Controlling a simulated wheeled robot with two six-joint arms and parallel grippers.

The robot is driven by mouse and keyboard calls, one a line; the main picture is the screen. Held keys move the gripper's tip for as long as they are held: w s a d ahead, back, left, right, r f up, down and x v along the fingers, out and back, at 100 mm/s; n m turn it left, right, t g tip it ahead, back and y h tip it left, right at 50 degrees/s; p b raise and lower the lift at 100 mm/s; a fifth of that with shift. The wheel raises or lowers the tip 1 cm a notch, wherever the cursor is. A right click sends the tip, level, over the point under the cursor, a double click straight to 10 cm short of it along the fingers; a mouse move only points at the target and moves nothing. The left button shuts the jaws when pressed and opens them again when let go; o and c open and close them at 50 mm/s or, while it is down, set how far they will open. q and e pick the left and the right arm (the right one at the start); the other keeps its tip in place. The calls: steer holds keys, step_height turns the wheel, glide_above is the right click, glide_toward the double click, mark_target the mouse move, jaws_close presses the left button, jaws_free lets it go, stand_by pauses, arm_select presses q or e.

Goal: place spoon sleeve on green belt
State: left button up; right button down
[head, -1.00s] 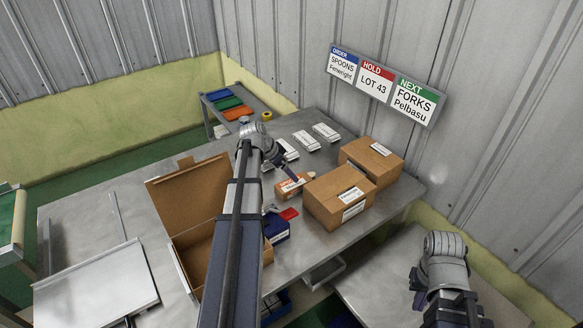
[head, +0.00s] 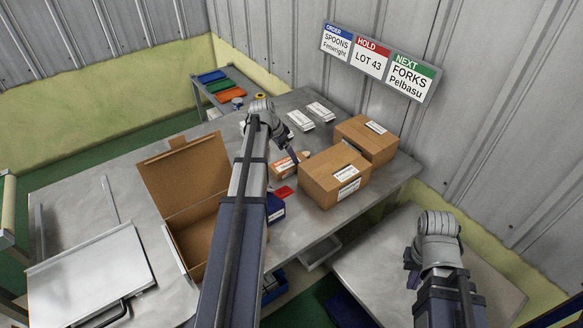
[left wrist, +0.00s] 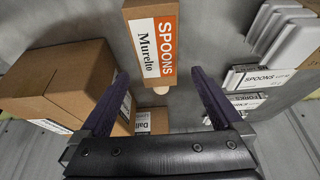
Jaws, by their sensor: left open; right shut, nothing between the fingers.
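White sleeves (head: 300,120) lie at the back of the metal table in the head view; others there are partly hidden behind my left arm. In the left wrist view one sleeve reads SPOONS (left wrist: 262,77), with a FORKS sleeve below it, right of my fingers. My left gripper (left wrist: 158,95) is open and empty. A carton labelled SPOONS Murelto (left wrist: 152,45) shows beyond and between its fingertips, apart from them. In the head view its fingers are near the small orange-labelled carton (head: 285,165). My right gripper (head: 411,270) is shut and empty at the right. I cannot make out the green belt clearly.
An open brown box (head: 190,180) stands left of my left arm. Two closed brown cartons (head: 335,178) stand on the table's right. A metal plate (head: 90,265) lies front left. A rack with coloured trays (head: 222,87) is behind. A sign (head: 375,62) reads SPOONS Fenwright, HOLD LOT 43, FORKS Pelbasu.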

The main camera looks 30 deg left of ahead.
arm_select(q)
steer(key=shift+b+x, duration=2.5)
steer(key=shift+x, duration=0.5)
steer(key=shift+s, duration=0.15)
steer(key=c, duration=1.5)
steer(key=shift+r, duration=0.1)
steer(key=shift+r, duration=0.1)
step_height(320, 180, up, 10)
steer(key=p, duration=1)
